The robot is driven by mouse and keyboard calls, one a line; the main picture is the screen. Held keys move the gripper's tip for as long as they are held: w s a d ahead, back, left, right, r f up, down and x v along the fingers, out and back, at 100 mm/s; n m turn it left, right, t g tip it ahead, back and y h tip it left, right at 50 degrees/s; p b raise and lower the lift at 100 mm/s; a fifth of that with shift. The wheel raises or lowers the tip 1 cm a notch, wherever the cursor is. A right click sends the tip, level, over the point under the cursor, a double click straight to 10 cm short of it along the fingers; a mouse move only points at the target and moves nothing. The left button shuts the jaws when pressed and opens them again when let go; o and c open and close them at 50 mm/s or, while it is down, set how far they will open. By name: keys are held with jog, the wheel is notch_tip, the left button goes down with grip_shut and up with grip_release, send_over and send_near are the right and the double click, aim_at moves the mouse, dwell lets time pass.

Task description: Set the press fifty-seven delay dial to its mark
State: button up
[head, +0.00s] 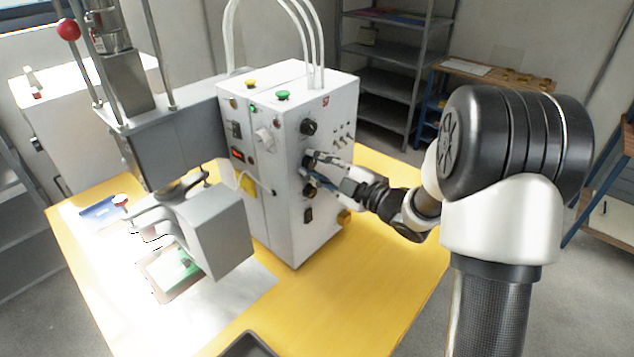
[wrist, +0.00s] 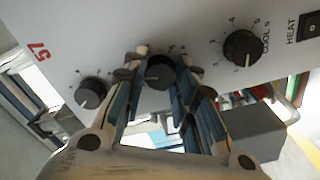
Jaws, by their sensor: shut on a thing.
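The press control box (head: 285,225) stands on the yellow table, with a column of black dials on its front. A red 57 (wrist: 37,50) is printed on the panel in the wrist view. My gripper (head: 309,163) reaches the panel from the right and is shut on the middle dial (wrist: 160,72), a finger on each side. This dial's white pointer line points down and left in the wrist view. Its name is not readable and the fingers cover part of its scale. Another dial (wrist: 90,92) sits left of it, and the cool dial (wrist: 241,47) sits right.
A heat switch (wrist: 309,26) lies beyond the cool dial. The press head (head: 215,235) stands left of the box, over a plate with a green part (head: 186,263). White hoses (head: 306,40) rise from the box top. The yellow table (head: 375,275) is clear to the right.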

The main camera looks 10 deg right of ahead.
jog(key=n+b, duration=0.2)
jog(key=n, duration=0.1)
jog(key=shift+f+n+b, duration=0.15)
jog(key=shift+n+b, duration=0.25)
jog(key=n, duration=0.5)
jog(key=shift+n, duration=0.4)
jog(key=o, duration=1.1)
jog(key=v, duration=1.2)
